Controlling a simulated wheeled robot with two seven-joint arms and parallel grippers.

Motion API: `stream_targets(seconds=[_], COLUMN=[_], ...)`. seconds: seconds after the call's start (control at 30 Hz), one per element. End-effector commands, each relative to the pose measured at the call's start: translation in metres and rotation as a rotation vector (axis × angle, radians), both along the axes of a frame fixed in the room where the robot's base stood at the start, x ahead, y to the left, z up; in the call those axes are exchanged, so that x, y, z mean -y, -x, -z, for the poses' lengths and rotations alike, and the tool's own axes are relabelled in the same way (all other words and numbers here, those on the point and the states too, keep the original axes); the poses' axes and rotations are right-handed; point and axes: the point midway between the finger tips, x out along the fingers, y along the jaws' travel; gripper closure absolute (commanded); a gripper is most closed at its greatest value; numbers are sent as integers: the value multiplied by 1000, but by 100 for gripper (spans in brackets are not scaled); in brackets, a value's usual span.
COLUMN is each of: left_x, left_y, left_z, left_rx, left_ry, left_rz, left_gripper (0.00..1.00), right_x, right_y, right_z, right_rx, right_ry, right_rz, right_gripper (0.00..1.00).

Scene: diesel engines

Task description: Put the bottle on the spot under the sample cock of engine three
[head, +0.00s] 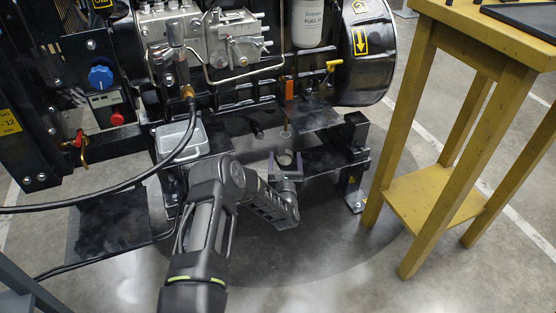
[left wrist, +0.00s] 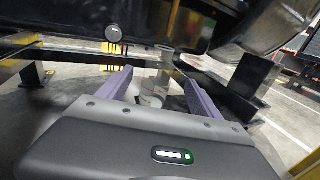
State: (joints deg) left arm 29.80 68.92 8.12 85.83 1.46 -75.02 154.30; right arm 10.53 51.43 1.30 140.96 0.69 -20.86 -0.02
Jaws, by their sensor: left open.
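My left gripper (head: 286,158) reaches in low under the engine (head: 215,65), its fingers open. A pale bottle (head: 285,141) stands between the fingers, its lower part largely hidden by the gripper in the head view. In the left wrist view the bottle (left wrist: 154,92) shows between the two purple fingers (left wrist: 158,76), with a gap on each side. An orange-handled fitting (head: 287,88) hangs on the engine above the bottle; I cannot tell for certain that it is the sample cock. The spot under the bottle is hidden. My right gripper is not in view.
A yellow wooden stand (head: 437,200) is at the right. A black bracket (head: 353,160) stands right of my gripper. A grey metal tray (head: 180,137) and a black hose (head: 110,188) are to the left. A yellow lever (head: 326,72) sticks out above right.

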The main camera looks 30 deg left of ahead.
Motion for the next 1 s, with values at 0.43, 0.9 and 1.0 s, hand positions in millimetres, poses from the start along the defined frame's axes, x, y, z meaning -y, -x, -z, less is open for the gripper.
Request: stream_targets(seconds=[0.43, 0.9, 1.0], left_x=[2, 2, 8], left_y=[-2, -2, -2], left_z=[-1, 0, 3], left_rx=[1, 0, -28], left_ry=[0, 0, -18], left_rz=[1, 2, 14], left_gripper=[26, 26, 26], right_x=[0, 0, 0], right_y=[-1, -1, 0], right_z=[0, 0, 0], right_rx=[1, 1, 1], right_ry=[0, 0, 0], right_rz=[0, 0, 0], right_gripper=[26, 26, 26])
